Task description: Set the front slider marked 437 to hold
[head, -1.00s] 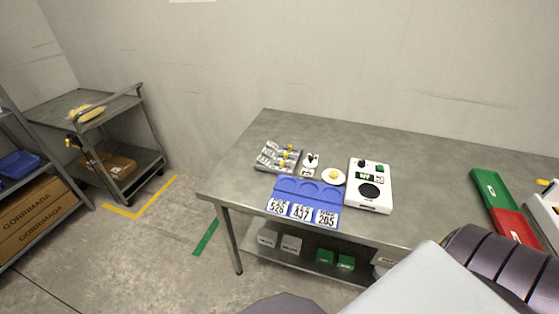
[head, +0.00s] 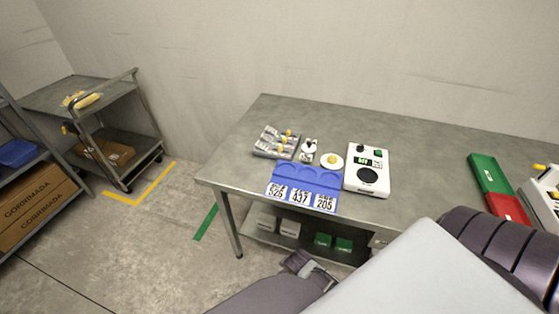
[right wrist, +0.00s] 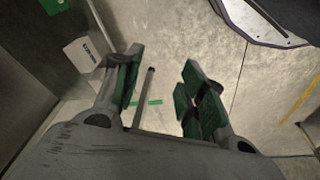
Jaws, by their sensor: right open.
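A dark part of my own body shows low in the head view, below the table's front edge. My left gripper is not seen.
Green and red bins (head: 490,174) lie right. Boxes (head: 290,225) stand on the lower shelf.

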